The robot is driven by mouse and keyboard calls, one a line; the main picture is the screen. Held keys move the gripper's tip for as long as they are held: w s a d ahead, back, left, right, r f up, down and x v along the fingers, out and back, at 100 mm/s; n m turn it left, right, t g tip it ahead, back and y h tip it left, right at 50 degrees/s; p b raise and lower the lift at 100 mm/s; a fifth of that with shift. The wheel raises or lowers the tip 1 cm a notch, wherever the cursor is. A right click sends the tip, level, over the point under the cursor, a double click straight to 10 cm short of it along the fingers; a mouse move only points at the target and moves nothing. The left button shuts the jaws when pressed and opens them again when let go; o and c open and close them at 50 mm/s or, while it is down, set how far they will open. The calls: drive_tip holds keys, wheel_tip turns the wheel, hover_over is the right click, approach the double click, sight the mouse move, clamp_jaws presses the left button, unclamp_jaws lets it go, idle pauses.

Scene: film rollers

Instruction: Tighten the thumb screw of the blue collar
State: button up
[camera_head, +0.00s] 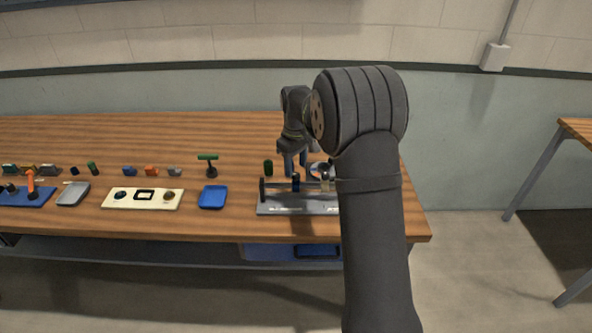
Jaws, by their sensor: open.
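My gripper (296,165) hangs down from my dark grey arm over a grey roller stand (285,209) at the right part of the table. Its two fingers are apart. A small dark blue piece (296,183) on the stand, probably the blue collar, shows just below the fingertips. I cannot tell whether the fingers touch it. Its thumb screw is too small to make out. A light round part (321,170) shows to the right of the fingers. My forearm hides the right end of the stand.
The wooden table (230,225) holds a blue tray (212,197), a cream board (143,206), a grey tray (73,193) and a green-topped stand (209,165) left of the roller stand. Several small coloured parts lie farther left.

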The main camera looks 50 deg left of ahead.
sight(296, 177)
drive_tip(key=shift+f, duration=1.35)
clamp_jaws()
